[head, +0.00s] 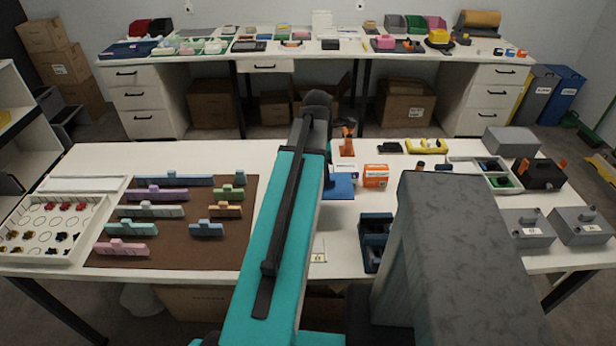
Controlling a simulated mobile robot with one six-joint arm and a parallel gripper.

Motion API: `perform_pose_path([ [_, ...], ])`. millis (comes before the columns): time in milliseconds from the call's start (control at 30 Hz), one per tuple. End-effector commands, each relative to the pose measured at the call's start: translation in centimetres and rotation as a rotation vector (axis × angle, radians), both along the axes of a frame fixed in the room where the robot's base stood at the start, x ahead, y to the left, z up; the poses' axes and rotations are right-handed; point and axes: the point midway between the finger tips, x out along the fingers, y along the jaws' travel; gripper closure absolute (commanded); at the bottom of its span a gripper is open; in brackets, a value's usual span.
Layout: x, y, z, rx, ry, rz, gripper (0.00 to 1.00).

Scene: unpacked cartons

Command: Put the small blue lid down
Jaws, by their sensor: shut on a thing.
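My teal upper arm reaches up the middle of the head view and hides part of the table behind it. I cannot see my gripper; its fingers and anything between them are hidden behind the arm. A flat blue piece (340,187) shows just right of the arm, partly covered by it. It may be the small blue lid, but I cannot tell, nor whether it is held or rests on the table.
A brown board (190,255) with several coloured pieces lies left of my arm. An orange-and-white box (375,177), dark blue bins (375,245), a divided tray (478,163) and grey boxes (527,229) stand to the right. A white sorting tray (85,243) is far left.

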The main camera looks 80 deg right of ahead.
Motion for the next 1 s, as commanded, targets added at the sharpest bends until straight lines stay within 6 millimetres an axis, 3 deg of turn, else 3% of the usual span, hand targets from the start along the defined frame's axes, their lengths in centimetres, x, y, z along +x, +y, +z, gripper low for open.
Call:
perform_pose_path([
  [267,3.9,-0.4,0.1,0.000,-0.003,0.018,1.00],
  [667,15.6,-0.2,0.5,-0.002,-0.012,0.063,1.00],
  [1000,25.6,1.9,0.9,-0.001,-0.018,0.100,1.00],
])
